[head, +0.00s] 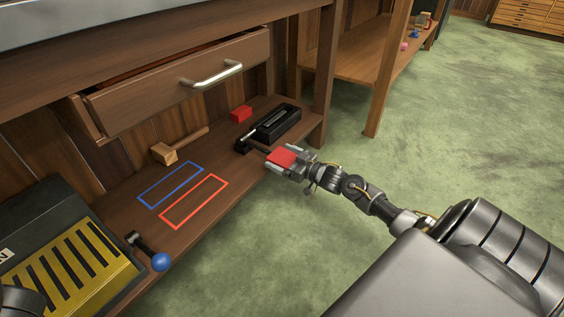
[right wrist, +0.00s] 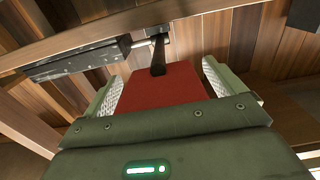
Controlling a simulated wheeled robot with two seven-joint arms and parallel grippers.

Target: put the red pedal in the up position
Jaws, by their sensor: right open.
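The red pedal (head: 281,156) sticks out past the front edge of the low shelf, on a black lever from a black case (head: 277,123). The right wrist view shows the pedal (right wrist: 162,88) as a flat red plate with the black lever (right wrist: 158,55) at its far end. My right gripper (head: 284,160) is open, with one finger on each side of the pedal. Whether the finger pads touch its sides is unclear. My left gripper is not in view.
An open drawer (head: 180,85) overhangs the shelf. The green floor at right is clear.

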